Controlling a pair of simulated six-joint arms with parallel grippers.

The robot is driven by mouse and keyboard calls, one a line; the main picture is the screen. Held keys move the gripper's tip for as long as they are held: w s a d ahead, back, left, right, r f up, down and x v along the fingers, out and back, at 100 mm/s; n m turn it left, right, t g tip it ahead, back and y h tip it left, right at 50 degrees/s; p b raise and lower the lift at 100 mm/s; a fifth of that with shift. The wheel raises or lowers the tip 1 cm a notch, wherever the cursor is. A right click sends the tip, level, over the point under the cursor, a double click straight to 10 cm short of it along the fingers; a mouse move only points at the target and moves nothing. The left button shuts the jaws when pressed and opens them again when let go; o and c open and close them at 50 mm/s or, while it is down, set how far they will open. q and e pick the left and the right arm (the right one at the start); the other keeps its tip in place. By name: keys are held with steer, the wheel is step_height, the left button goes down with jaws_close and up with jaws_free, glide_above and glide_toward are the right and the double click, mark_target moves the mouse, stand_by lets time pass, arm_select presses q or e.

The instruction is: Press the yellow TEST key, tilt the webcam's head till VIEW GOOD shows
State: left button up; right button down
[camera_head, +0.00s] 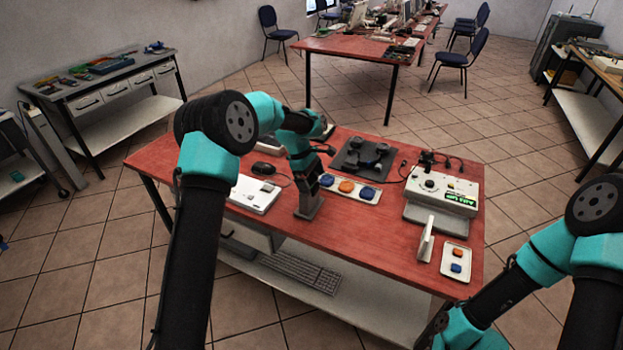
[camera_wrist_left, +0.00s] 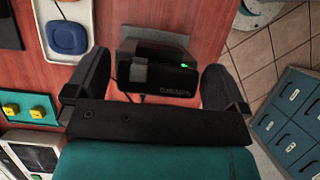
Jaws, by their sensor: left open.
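The black webcam head (camera_wrist_left: 152,62) has a small green light on its front and stands in front of a grey plate (camera_wrist_left: 178,42). My left gripper (camera_wrist_left: 157,72) is open, with one finger on each side of the webcam head and visible gaps. In the head view my left gripper (camera_head: 306,172) points down over the grey webcam stand (camera_head: 308,207) and hides much of the webcam. Two yellow keys (camera_wrist_left: 25,111) sit on a teal pad at the left of the wrist view; their labels cannot be read. No VIEW GOOD text is readable.
A white panel (camera_head: 326,190) with blue and orange buttons stands right of the webcam. A white device (camera_head: 257,193) lies to its left. A pale box (camera_head: 440,187) with a green label and a small button panel (camera_head: 456,249) are at the right. Bare red tabletop (camera_head: 360,235) lies in front.

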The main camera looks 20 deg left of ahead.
arm_select(q)
steer(key=shift+c, duration=0.2)
steer(key=c, duration=0.8)
steer(key=shift+o, duration=0.2)
steer(key=shift+a, duration=0.1)
steer(key=shift+h, duration=0.4)
steer(key=o, duration=0.8)
steer(key=v, duration=1.7)
steer(key=shift+r, duration=0.25)
